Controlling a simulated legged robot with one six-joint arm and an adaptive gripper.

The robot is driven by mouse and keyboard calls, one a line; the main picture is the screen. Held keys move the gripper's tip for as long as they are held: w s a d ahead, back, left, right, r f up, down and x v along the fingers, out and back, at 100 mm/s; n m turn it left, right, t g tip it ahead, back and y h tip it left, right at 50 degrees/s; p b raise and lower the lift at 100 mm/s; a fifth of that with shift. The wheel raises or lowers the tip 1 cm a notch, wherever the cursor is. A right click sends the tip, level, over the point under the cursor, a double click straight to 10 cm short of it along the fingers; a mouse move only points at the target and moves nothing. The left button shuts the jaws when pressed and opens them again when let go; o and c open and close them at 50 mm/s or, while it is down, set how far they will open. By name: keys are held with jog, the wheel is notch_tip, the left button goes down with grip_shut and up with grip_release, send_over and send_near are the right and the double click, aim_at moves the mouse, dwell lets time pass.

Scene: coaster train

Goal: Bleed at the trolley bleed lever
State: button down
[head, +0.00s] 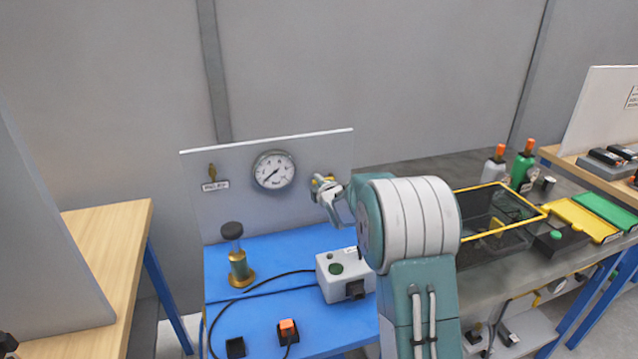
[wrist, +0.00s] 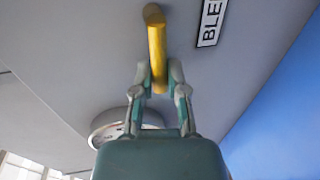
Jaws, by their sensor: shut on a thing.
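The yellow bleed lever (wrist: 157,45) is on the grey upright panel in the wrist view, beside a label (wrist: 210,22) whose visible letters read "BLE". My gripper (wrist: 160,78) is shut on the lever, with one finger on each side of its lower part. In the head view the lever (head: 323,182) is a small yellow patch at the right of the panel, mostly hidden by my gripper (head: 325,192).
The blue trolley top (head: 275,263) carries a brass cylinder with a black knob (head: 238,262), a grey control box (head: 338,275), and an orange-topped plug (head: 288,329) with a black cable. A bench with a yellow-rimmed basket (head: 500,210) stands right. A wooden table (head: 105,225) is left.

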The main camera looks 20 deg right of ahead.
jog(key=c, duration=0.7)
grip_release()
jog(key=shift+a+f, duration=0.15)
jog(key=shift+f, duration=0.15)
jog(key=shift+o, duration=0.2)
jog(key=shift+r, duration=0.15)
jog(key=s+r, duration=0.2)
jog(key=s, duration=0.9)
jog(key=shift+s, duration=0.3)
jog(key=shift+a+r, duration=0.1)
jog(key=s+a+r+m+g, duration=0.1)
jog(key=s+a+m+g, duration=0.2)
jog(key=s, duration=0.9)
jog(key=s+a+r+m+g, duration=0.1)
jog(key=s+a+m+g, duration=0.2)
jog(key=s+m, duration=0.6)
jog(key=s+a+r+m+g, duration=0.1)
jog(key=s+a+m+g, duration=0.2)
jog(key=s, duration=1.2)
jog(key=m+g, duration=0.1)
jog(key=m, duration=0.2)
jog(key=shift+a+r, duration=0.3)
jog(key=shift+a, duration=0.1)
